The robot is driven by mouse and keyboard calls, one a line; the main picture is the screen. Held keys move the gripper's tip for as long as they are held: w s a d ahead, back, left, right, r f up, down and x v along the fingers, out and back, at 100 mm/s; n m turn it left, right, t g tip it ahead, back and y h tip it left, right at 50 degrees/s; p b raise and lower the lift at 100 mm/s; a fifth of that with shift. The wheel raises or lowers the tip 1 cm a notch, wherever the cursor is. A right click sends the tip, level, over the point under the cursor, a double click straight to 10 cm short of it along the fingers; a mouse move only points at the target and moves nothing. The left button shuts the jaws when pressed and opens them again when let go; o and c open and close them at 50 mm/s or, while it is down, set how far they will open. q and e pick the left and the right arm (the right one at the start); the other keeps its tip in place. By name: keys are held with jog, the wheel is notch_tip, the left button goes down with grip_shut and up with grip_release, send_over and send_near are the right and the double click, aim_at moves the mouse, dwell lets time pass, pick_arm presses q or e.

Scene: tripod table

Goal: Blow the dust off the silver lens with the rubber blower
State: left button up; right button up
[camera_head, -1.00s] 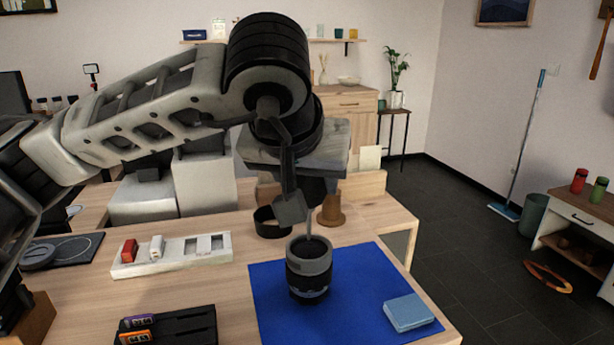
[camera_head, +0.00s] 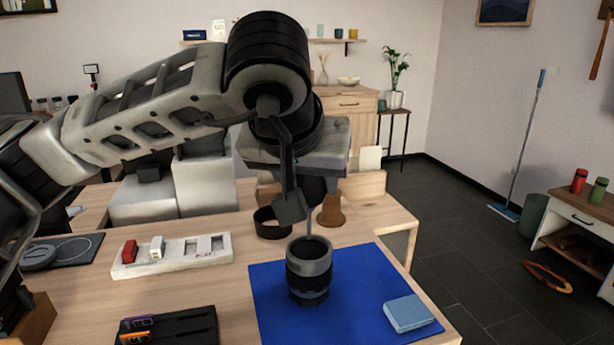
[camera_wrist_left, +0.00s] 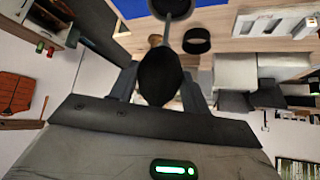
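In the left wrist view my left gripper (camera_wrist_left: 160,85) is shut on the black bulb of the rubber blower (camera_wrist_left: 160,76). The blower's thin nozzle (camera_head: 309,224) points down at the lens's open top; whether the tip touches is unclear. The lens top also shows at the upper edge of the wrist view (camera_wrist_left: 173,8). Most of the bulb is hidden in the head view. My right gripper is not in view.
A black ring (camera_head: 272,224) and a brown tapered piece (camera_head: 331,210) stand just behind the lens. A folded blue cloth (camera_head: 409,314) lies on the mat's right part. A white tray (camera_head: 170,258) and a black case (camera_head: 170,328) are to the left.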

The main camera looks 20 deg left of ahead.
pick_arm(q)
jog(key=shift+r+p, duration=2.2)
jog(key=shift+r, duration=1.25)
jog(key=w+d+p, duration=0.1)
jog(key=w+d, duration=0.3)
jog(key=d, duration=0.1)
jog(key=shift+d, duration=0.4)
jog(key=shift+f, duration=0.1)
